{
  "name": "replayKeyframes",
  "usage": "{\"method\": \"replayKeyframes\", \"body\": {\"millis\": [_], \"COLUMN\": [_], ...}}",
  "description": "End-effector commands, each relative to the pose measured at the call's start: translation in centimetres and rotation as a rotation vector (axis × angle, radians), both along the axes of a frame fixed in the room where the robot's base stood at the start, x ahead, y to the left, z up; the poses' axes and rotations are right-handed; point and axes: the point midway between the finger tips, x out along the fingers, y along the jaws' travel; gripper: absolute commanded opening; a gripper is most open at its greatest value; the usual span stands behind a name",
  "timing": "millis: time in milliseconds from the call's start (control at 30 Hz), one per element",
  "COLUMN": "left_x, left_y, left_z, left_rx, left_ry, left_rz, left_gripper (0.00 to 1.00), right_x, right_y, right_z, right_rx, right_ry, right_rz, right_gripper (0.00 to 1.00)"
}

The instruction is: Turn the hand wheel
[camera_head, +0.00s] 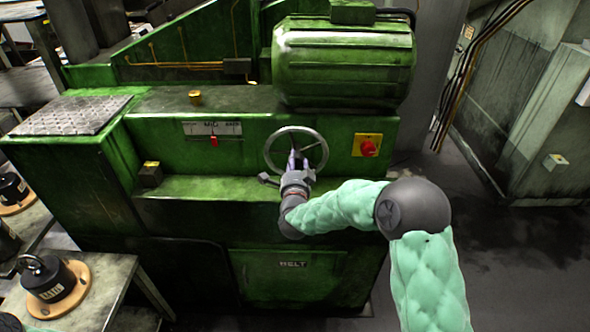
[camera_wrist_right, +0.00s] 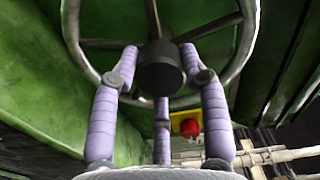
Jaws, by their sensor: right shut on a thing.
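The hand wheel (camera_head: 325,148) is a grey spoked ring on the front of the green machine. Its rim, spokes and dark round hub (camera_wrist_right: 160,67) fill the top of the right wrist view. My right gripper (camera_head: 298,160) is in front of the wheel's centre. In the right wrist view its purple fingers (camera_wrist_right: 160,60) are closed around the dark hub, inside the rim. The far side of the hub is hidden. My left gripper is not in view.
A red knob on a yellow plate (camera_head: 368,147) sits just right of the wheel. A large green ribbed motor housing (camera_head: 343,70) is above it, and a green ledge (camera_head: 210,188) is below. Weights on wooden discs (camera_head: 58,285) stand at the lower left.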

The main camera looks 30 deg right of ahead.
Motion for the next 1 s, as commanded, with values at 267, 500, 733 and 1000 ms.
{"method": "replayKeyframes", "body": {"millis": [267,500,733,1000], "left_x": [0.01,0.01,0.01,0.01], "left_y": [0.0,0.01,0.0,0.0], "left_z": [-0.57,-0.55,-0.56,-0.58], "left_rx": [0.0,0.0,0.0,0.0], "left_ry": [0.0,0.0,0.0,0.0], "left_rz": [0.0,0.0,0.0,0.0], "left_gripper": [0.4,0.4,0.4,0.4], "right_x": [-0.1,-0.12,-0.12,-0.08], "right_y": [-0.96,-1.03,-0.98,-0.54], "right_z": [0.94,0.95,0.87,0.41], "right_rx": [0.032,0.034,0.033,0.034], "right_ry": [-0.041,-0.042,-0.04,-0.03], "right_rz": [-0.024,-0.025,-0.023,-0.013], "right_gripper": [0.0,0.0,0.69,0.69]}}
